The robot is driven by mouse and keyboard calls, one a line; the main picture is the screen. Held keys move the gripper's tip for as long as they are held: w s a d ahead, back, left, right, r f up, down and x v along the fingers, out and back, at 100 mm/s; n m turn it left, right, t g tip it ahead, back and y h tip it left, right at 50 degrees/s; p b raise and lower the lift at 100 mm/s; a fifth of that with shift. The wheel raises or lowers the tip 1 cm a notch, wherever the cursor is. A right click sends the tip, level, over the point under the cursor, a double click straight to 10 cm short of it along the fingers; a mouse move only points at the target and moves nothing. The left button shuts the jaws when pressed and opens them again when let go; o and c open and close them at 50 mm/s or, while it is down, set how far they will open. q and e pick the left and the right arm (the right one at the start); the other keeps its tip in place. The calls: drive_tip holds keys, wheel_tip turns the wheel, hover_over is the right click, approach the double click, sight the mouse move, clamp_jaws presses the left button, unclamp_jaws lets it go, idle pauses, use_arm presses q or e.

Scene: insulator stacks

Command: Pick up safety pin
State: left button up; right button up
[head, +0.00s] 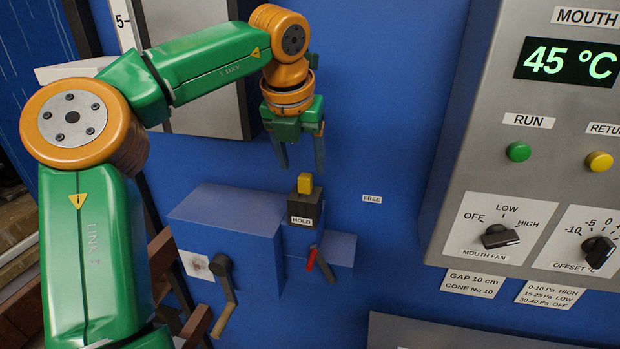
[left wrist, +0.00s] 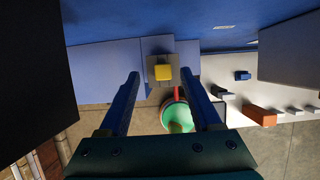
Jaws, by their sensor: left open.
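A yellow block (head: 305,183), which may be the safety pin's head, stands upright on top of a dark block labelled HOLD (head: 303,208). Any part inside the block is hidden. My left gripper (head: 301,165) is open and points down just above the yellow block, with nothing held. In the left wrist view the yellow block (left wrist: 163,72) shows between the tips of the two open fingers (left wrist: 160,76), apart from both. A red-handled lever (head: 321,262) hangs below the dark block. My right gripper is not in view.
A blue box (head: 228,225) with a crank handle (head: 224,292) stands left of the dark block. A grey control panel (head: 480,150) with knobs and a 45 °C display is at the right. The blue wall near the FREE label (head: 372,199) is clear.

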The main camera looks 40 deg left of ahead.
sight(305, 176)
use_arm(q)
drive_tip(key=x, duration=0.3)
drive_tip(key=d+p+x, duration=0.1)
drive_tip(key=shift+a+f, duration=0.2)
drive_tip(key=shift+f, duration=0.2)
drive_tip(key=shift+a+f, duration=0.1)
drive_tip(key=shift+a, duration=0.05)
drive_tip(key=c, duration=0.8)
clamp_jaws()
